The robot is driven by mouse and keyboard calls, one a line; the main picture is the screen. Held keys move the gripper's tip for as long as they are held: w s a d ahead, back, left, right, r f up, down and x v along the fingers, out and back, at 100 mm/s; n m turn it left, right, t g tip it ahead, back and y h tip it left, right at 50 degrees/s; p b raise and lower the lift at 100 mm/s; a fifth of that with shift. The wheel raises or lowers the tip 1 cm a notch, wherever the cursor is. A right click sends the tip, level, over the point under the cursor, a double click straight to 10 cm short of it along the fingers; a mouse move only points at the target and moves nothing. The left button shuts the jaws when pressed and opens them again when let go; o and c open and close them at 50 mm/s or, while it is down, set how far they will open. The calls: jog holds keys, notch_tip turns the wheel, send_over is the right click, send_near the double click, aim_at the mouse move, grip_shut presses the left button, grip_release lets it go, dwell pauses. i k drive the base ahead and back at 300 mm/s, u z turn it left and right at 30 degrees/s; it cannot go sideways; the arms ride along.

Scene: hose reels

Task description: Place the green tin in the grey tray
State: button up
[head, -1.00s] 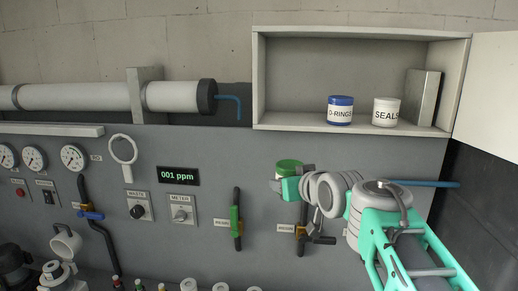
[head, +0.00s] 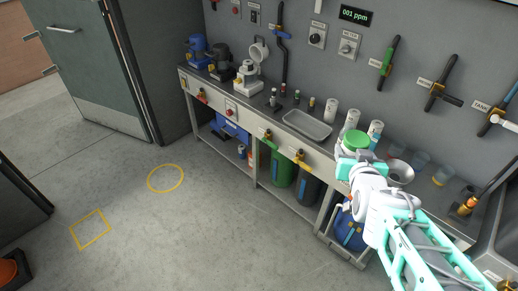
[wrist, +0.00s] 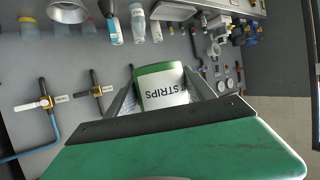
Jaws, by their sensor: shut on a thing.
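The grey tray (head: 307,124) lies on the bench to the left of the tin and looks empty.
White-labelled canisters (head: 331,109) stand behind and right of the tray. Small bottles (head: 273,98) stand to its left. Wall valves (head: 437,95) stick out above.

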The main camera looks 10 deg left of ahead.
aim_at(303, 125)
jog(key=z, duration=1.6)
jog(key=k, duration=0.15)
jog(key=u, duration=3.15)
jog(key=i, duration=1.8)
jog(key=z, duration=1.1)
jog(key=i, duration=0.5)
jog(key=z, duration=0.4)
